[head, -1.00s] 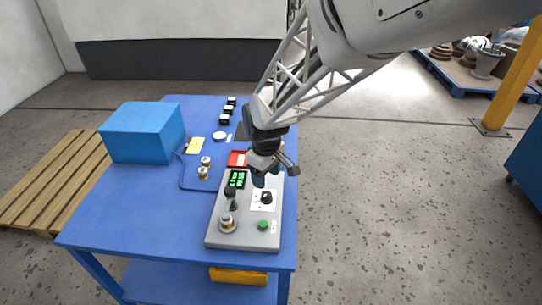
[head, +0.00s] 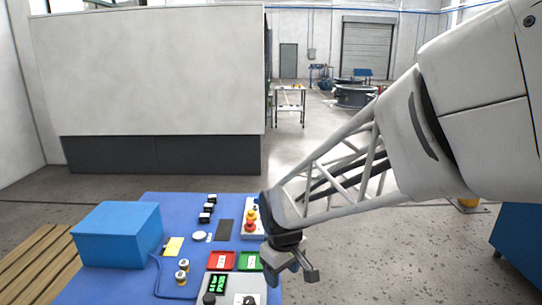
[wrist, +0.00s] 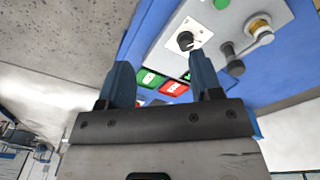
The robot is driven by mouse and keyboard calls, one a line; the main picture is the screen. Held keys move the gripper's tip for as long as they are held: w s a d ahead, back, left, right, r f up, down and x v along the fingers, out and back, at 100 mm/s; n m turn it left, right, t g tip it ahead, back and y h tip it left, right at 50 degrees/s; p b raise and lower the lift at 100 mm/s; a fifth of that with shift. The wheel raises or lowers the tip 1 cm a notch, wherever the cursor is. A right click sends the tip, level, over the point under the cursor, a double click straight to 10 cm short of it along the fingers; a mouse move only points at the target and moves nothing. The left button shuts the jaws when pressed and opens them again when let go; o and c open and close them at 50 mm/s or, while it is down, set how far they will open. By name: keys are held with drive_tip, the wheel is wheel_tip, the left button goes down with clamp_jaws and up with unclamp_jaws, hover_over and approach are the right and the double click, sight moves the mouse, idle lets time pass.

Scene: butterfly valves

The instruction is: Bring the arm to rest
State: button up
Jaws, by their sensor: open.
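My gripper (head: 300,270) is at the right edge of the blue table (head: 110,288), just right of the green tray in the head view. In the wrist view its two fingers (wrist: 162,80) stand apart with nothing between them. The grey control panel (head: 256,285) is partly cut off at the bottom of the head view. In the wrist view the panel (wrist: 232,30) shows a black knob (wrist: 185,40) beyond the fingers. My gripper looks apart from the panel, but its height is hard to tell.
A red tray (head: 221,260) and green tray (head: 249,261) lie behind the panel. A box with red and yellow buttons (head: 251,225) stands behind them. A blue box (head: 120,235) is at the left.

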drive_tip(key=s+d+r+m+t, duration=0.1)
drive_tip(key=s+d+r+m, duration=0.3)
drive_tip(key=s+d, duration=0.4)
drive_tip(key=s+d+r+m, duration=0.4)
drive_tip(key=s+d, duration=0.4)
drive_tip(key=s, duration=0.3)
drive_tip(key=shift+s+r+t, duration=0.15)
drive_tip(key=shift+t, duration=0.25)
drive_tip(key=shift+o, duration=0.2)
